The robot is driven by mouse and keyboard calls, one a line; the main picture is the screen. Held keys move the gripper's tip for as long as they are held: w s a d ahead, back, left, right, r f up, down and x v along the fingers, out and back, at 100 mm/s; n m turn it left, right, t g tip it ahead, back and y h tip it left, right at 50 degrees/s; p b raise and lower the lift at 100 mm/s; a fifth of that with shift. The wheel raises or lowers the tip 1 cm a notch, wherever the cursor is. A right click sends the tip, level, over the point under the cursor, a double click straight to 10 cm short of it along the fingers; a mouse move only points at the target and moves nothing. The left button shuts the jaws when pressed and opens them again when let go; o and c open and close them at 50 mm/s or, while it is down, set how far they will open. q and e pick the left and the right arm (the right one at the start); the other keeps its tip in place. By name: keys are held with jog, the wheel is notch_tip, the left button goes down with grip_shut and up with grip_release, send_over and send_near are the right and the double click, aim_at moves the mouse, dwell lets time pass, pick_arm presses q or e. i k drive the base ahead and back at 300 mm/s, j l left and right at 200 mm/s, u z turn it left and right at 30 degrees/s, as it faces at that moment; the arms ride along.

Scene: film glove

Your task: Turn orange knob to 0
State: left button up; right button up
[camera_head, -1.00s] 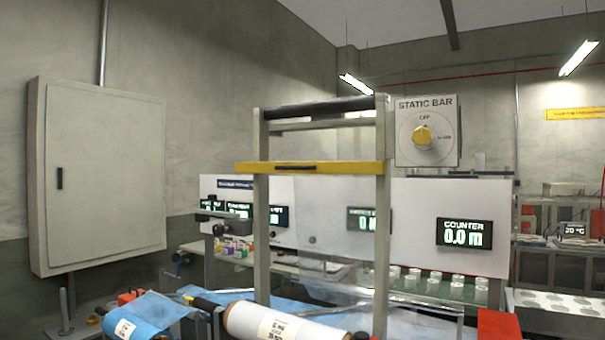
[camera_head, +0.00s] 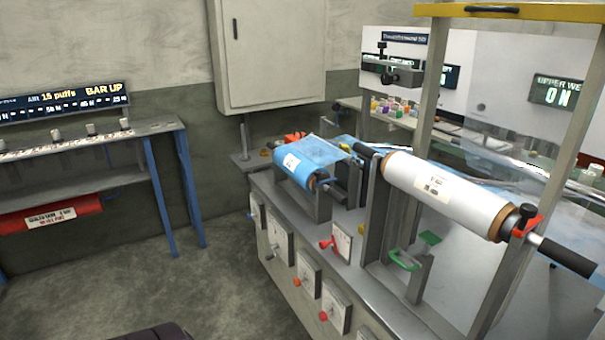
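Several square white dial plates line the front of the machine. One plate (camera_head: 309,270) carries a small orange-red knob (camera_head: 297,281) on its left side. Another plate (camera_head: 337,304) has a similar orange-red knob (camera_head: 322,315) lower down. A red handle (camera_head: 326,243) sits at a plate (camera_head: 342,241) higher up on the machine. The dial marks are too small to read, and I cannot tell which knob is the task's orange one. Neither of my grippers is in view.
The machine bench (camera_head: 375,285) holds a blue film roll (camera_head: 305,165) and a white roll (camera_head: 440,190) under a tall frame with a yellow crossbar (camera_head: 520,11). A blue-legged shelf (camera_head: 90,150) stands left. The floor (camera_head: 215,290) between is clear.

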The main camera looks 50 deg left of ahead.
aim_at(297, 282)
jog(key=u, duration=1.6)
jog(key=z, duration=0.25)
jog(key=i+j+z, duration=0.25)
jog(key=j+z, duration=0.25)
jog(key=i+j+z, duration=0.25)
jog(key=k+j, duration=0.1)
